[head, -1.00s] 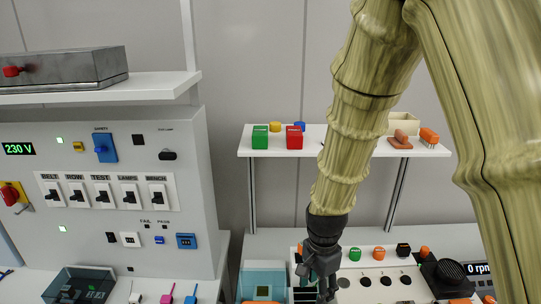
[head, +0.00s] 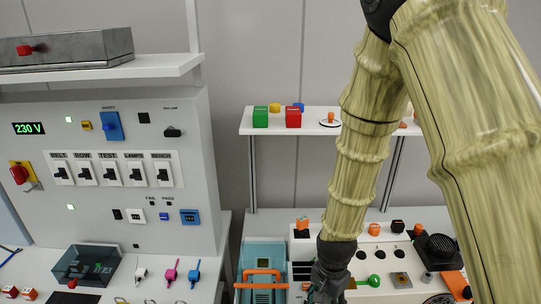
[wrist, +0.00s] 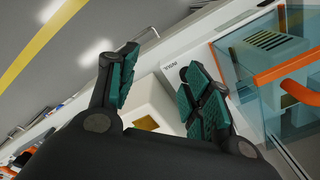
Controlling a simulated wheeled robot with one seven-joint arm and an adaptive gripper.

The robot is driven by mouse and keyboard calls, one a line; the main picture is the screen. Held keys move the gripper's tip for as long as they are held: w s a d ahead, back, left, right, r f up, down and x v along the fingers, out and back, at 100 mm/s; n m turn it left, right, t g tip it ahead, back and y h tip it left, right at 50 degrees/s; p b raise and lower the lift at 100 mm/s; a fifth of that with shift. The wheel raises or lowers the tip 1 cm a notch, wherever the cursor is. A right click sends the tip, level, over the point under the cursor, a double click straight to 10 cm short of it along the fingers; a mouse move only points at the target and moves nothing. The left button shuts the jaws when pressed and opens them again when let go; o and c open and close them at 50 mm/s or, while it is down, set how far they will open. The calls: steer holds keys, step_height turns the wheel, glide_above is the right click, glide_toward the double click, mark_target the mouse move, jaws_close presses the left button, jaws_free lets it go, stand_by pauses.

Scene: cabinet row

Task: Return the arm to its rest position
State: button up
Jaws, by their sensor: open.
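My arm, with a bamboo-like surface, crosses the right half of the head view, its upper bend at the top. My gripper (head: 326,284) hangs low at the front of the bench, partly cut off by the lower edge. In the wrist view my gripper (wrist: 162,86) has its two green-padded fingers spread wide, with nothing between the pads. Behind the fingers is a white box-like recess (wrist: 150,107) with a brownish-yellow patch inside. Whether the fingertips touch anything cannot be told.
A teal clear-sided unit with an orange handle (head: 262,273) stands left of my gripper; it also shows in the wrist view (wrist: 265,60). A knob panel (head: 372,262) is to the right. A shelf (head: 270,125) with coloured blocks is behind. A switch panel (head: 115,170) stands left.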

steer(key=s+d+f+n+b, duration=0.2)
steer(key=s+f+n, duration=0.1)
steer(key=s+f, duration=0.5)
steer(key=s+d+f+n+b, duration=0.2)
steer(key=s+d+f+n, duration=0.1)
steer(key=s+f, duration=0.5)
steer(key=s+d+f+n+b, duration=0.2)
steer(key=s+f, duration=0.6)
steer(key=f, duration=0.5)
steer(key=shift+d+f+n, duration=0.15)
steer(key=shift+d+n, duration=0.45)
steer(key=shift+d, duration=0.15)
steer(key=shift+s, duration=0.1)
